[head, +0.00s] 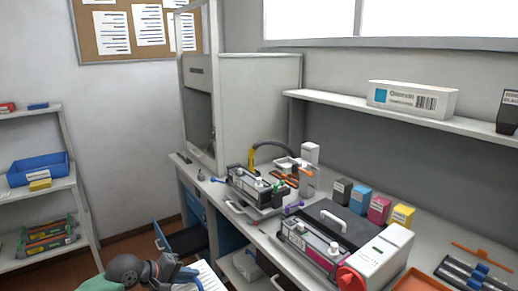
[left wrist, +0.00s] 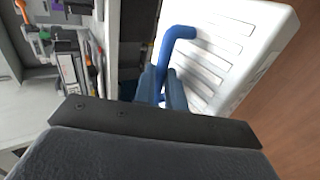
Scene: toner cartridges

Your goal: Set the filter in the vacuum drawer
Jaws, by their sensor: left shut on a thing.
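The filter (head: 209,277) is a white slotted panel with a blue hooked handle, at the bottom edge of the head view, partly cut off. It fills much of the left wrist view (left wrist: 235,45), tilted. My left gripper (head: 188,274) is shut on the blue handle; its blue fingers (left wrist: 161,88) show around it in the wrist view. What looks like the vacuum drawer (head: 178,240), blue-fronted and pulled out with a dark inside, is below the bench beside the hood. The filter is apart from it, nearer to me. My right gripper is not in view.
The workbench (head: 237,210) carries a dark cartridge unit (head: 258,186), a printer-like unit with a red knob (head: 345,280), and several coloured boxes (head: 379,208). A white hood (head: 255,110) stands behind. Shelves (head: 45,185) are at left. Floor lies between shelves and bench.

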